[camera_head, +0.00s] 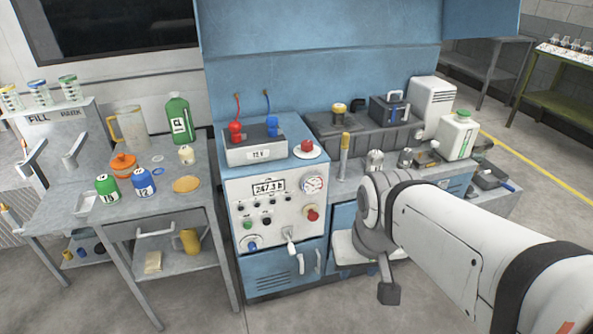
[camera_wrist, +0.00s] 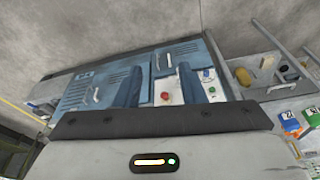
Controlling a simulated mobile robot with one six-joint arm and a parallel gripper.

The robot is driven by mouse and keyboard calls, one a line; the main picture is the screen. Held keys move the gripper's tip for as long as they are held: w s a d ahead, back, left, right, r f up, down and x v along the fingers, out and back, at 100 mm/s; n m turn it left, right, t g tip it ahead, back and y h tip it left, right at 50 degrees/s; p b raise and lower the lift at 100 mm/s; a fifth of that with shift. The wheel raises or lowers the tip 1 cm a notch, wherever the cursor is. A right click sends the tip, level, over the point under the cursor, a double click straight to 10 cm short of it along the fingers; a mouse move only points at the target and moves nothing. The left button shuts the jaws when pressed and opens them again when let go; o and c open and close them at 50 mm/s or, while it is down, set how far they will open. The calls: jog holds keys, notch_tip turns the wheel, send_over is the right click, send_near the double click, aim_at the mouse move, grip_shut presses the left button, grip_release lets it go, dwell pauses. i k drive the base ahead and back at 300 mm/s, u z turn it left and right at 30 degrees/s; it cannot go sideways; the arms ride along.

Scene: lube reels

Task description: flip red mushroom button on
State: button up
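A red mushroom button (camera_head: 312,214) sits on the right side of the white front panel (camera_head: 262,190) of the blue machine. It also shows in the wrist view (camera_wrist: 165,97), between my two fingers. My gripper (camera_wrist: 160,85) looks open and empty, its two dark blue fingers apart, with the panel some distance beyond them. In the head view my wrist hangs to the right of the panel and the fingers are hard to make out. Whether the button is pressed in or out cannot be told.
The panel also carries a green button (camera_head: 248,225), a blue knob (camera_head: 252,244), a lever (camera_head: 290,240) and a round gauge (camera_head: 314,185). A second red knob (camera_head: 307,146) lies on a white dish on top. A grey bench (camera_head: 160,205) with bottles stands left.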

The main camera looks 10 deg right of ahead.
aim_at(313, 216)
jog(key=z, duration=1.25)
jog(key=k, duration=1.05)
jog(key=u, duration=1.4)
jog(key=i, duration=1.7)
jog(key=u, duration=0.05)
